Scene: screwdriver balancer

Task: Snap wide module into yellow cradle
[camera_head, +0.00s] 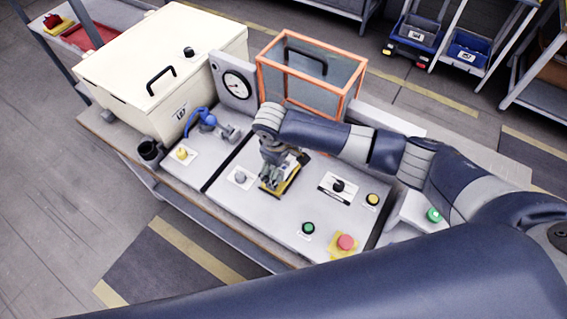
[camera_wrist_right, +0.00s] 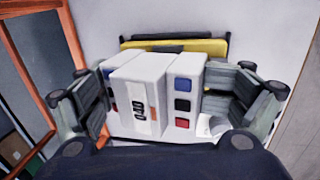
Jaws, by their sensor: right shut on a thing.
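The wide module (camera_wrist_right: 140,97) is a white block with a raised middle part and blue, black and red squares. My right gripper (camera_wrist_right: 168,104) is shut on it, with fingers along its left and right sides. The yellow cradle (camera_wrist_right: 215,47) shows just behind the module in the wrist view, with a black strip on top. In the head view the cradle (camera_head: 291,186) sits on the grey panel, and my right gripper (camera_head: 275,177) is right over it, hiding most of the module. I cannot tell whether the module touches the cradle. My left gripper is out of view.
An orange-framed clear box (camera_head: 310,76) stands behind the panel, with a gauge (camera_head: 236,86) to its left and a cream lidded box (camera_head: 160,65) farther left. A black knob (camera_head: 338,186), a green button (camera_head: 308,228) and a red emergency button (camera_head: 345,243) lie to the right.

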